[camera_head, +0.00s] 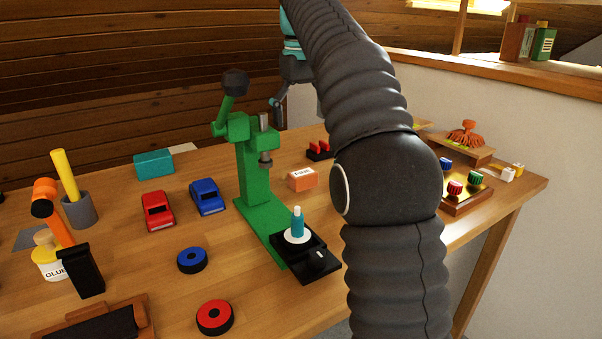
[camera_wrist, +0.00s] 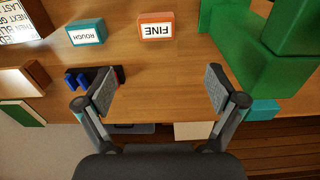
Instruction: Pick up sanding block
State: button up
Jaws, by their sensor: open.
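An orange block labelled FINE (camera_head: 302,179) lies on the bench to the right of the green press. It also shows in the wrist view (camera_wrist: 157,26), at the top centre, beyond my fingertips. A teal block labelled ROUGH (camera_wrist: 86,32) lies beside it in the wrist view; my arm seems to hide it in the head view. My gripper (camera_wrist: 160,90) is open and empty above the bench, its fingers spread wide and apart from both blocks. In the head view my gripper (camera_head: 279,108) hangs behind the press, partly hidden by my arm.
The tall green press (camera_head: 256,185) stands close to the FINE block and to one finger. A dark holder with red pieces (camera_head: 318,150) sits behind the block. Toy cars (camera_head: 157,210), a teal box (camera_head: 153,163) and wheels (camera_head: 192,260) lie to the left. Bare wood lies between fingers and blocks.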

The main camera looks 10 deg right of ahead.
aim_at(303, 172)
jog(key=f+b, duration=0.2)
jog(key=f, duration=0.2)
jog(key=f+b, duration=0.2)
jog(key=f, duration=0.3)
jog(key=f+b, duration=0.2)
jog(key=f, duration=0.3)
jog(key=shift+w+d, duration=0.25)
jog(key=shift+d, duration=0.05)
jog(key=shift+c, duration=0.3)
jog(key=c, duration=1.2)
